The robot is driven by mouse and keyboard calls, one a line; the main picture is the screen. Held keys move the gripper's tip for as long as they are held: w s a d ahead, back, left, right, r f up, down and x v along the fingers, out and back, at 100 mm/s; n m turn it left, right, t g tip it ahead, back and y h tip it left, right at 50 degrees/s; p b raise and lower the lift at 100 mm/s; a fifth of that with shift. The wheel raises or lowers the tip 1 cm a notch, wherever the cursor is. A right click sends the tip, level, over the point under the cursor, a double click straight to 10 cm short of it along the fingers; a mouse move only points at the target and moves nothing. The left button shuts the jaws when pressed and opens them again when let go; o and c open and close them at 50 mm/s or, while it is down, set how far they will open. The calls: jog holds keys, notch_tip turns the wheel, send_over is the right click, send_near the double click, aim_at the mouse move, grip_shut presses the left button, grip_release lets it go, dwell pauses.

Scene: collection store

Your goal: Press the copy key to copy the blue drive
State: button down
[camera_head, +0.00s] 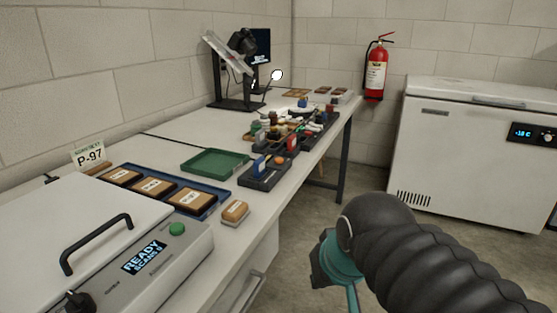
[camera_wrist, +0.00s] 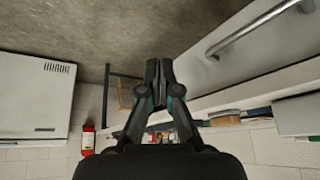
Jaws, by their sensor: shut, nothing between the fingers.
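A blue drive (camera_head: 259,165) stands upright in a dark dock (camera_head: 262,180) near the front edge of the long table in the head view. A small round orange-red key (camera_head: 280,160) is on the dock, right of the drive; its label is too small to read. A red upright block (camera_head: 292,141) stands just behind. My gripper (camera_wrist: 159,68) is shut and empty in the wrist view, with its fingers together. In the head view only its dark and teal back part shows, over the floor right of the table and well apart from the dock.
A scanner reading READY (camera_head: 143,257) with a green button fills the table's near end. A blue tray (camera_head: 215,208) of framed pieces, a brush-like block (camera_head: 235,212) and a green tray (camera_head: 215,155) lie nearby.

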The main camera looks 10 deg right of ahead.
jog(key=w+r+m+y+b, duration=0.1)
jog(key=w+r, duration=0.5)
jog(key=w, duration=0.3)
jog(key=w+r+m+y, duration=0.1)
jog(key=w+r, duration=0.5)
jog(key=w, duration=0.3)
notch_tip(320, 180, up, 5)
jog(key=t+y+b, duration=0.1)
jog(key=t+y, duration=0.1)
send_over(281, 160)
jog(key=shift+w+r+m, duration=0.1)
jog(key=shift+r+m, duration=0.05)
jog(key=shift+m, duration=0.15)
notch_tip(281, 160, down, 8)
jog(key=b, duration=0.7)
jog(key=shift+b, duration=0.35)
jog(key=shift+f, duration=0.4)
jog(key=shift+f+b, duration=0.15)
jog(key=shift+b, duration=0.2)
jog(key=shift+f, duration=0.3)
